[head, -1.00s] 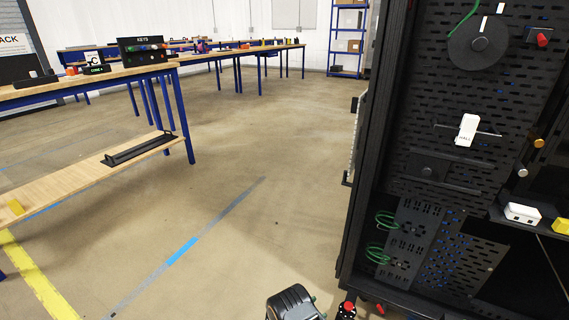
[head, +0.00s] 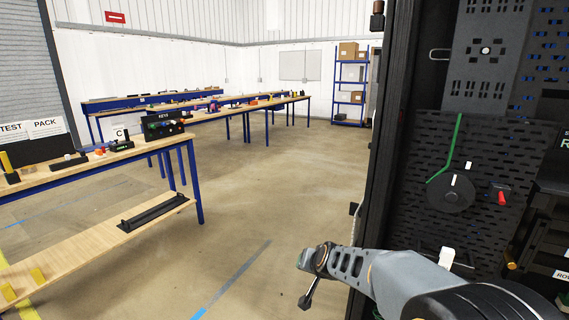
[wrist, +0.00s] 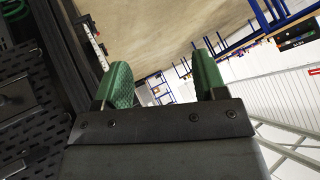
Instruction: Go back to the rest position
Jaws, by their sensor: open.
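My gripper (wrist: 160,82) shows in the wrist view with two green fingers standing apart. Nothing is held between them. Past the fingers are the bare floor and distant blue-legged tables. In the head view my grey arm link (head: 345,265) reaches out leftwards from the lower right, in front of the rack's lower part.
The black rack (head: 399,150) fills the right side, with a round dark dial (head: 450,195) and a red-handled switch (head: 502,197). It runs close along the left in the wrist view. A wooden workbench (head: 100,163) stands left. Open floor (head: 270,190) lies between.

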